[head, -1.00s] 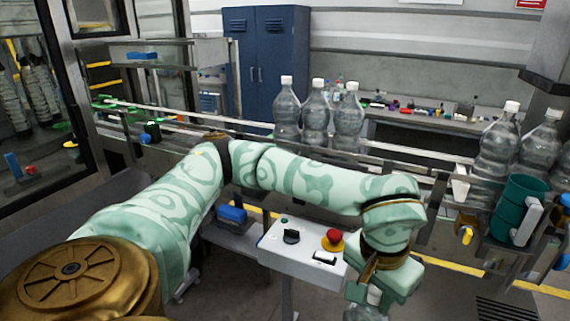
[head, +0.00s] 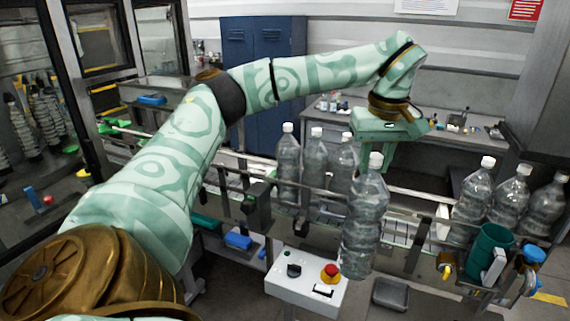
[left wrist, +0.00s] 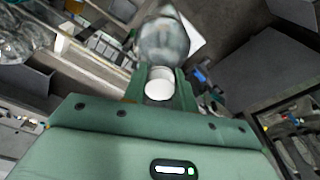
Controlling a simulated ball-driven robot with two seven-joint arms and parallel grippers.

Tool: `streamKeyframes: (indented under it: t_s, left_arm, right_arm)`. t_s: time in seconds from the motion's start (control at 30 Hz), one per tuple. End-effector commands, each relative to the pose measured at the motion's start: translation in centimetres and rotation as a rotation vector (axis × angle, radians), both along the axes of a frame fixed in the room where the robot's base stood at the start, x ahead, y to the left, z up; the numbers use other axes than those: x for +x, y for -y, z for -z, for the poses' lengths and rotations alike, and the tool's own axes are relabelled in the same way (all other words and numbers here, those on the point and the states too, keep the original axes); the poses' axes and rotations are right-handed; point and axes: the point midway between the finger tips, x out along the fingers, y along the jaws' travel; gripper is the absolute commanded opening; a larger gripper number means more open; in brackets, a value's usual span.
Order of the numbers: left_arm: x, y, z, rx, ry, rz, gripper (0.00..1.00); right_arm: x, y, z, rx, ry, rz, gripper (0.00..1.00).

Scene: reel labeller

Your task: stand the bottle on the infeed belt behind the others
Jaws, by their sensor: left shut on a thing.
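My left gripper (head: 376,152) is shut on a clear plastic bottle (head: 365,220) near its white cap, and the bottle hangs nearly upright. In the left wrist view the bottle (left wrist: 163,42) and its cap sit between the fingers. In the head view it overlaps the infeed belt (head: 402,229), and its base shows lower than the belt's front edge, on the near side. Three similar bottles (head: 288,165) stand on the line just left of the held one. Three more bottles (head: 472,198) stand at the right. My right gripper is not in view.
A control box (head: 305,290) with a red stop button (head: 330,272) stands in front of the line. Guide rails (head: 425,194) run along the belt. A green cylinder (head: 490,252) is mounted at the right. The belt between the two bottle groups looks clear.

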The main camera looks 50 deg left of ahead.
Motion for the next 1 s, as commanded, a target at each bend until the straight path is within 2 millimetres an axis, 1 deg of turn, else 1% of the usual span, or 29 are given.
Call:
streamKeyframes:
  t_s: [0.03,0.1,0.3,0.5,0.6,0.77,1.0]
  left_arm:
    - [0.2,-0.6,-1.9,-0.001,0.009,-0.057,0.00]
    - [0.4,-1.5,-3.3,-0.001,0.009,-0.143,0.00]
    - [0.5,-3.8,-6.8,-0.001,0.006,-0.392,0.00]
    - [0.2,-6.0,-9.5,-0.002,0.006,-0.671,0.00]
    - [-0.1,-6.9,-9.9,-0.001,0.004,-0.805,0.00]
    - [-0.5,-7.9,-9.7,-0.001,0.004,-0.990,0.00]
    - [-1.1,-8.3,-9.7,0.000,0.003,-1.183,0.00]
  right_arm:
    - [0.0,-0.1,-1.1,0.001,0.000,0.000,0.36]
    - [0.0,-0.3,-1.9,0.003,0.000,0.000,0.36]
    - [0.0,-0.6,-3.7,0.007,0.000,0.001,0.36]
    - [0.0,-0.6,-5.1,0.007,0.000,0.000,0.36]
    - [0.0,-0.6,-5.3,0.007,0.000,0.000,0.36]
    - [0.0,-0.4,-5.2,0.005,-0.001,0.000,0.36]
    - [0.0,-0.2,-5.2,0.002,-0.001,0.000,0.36]
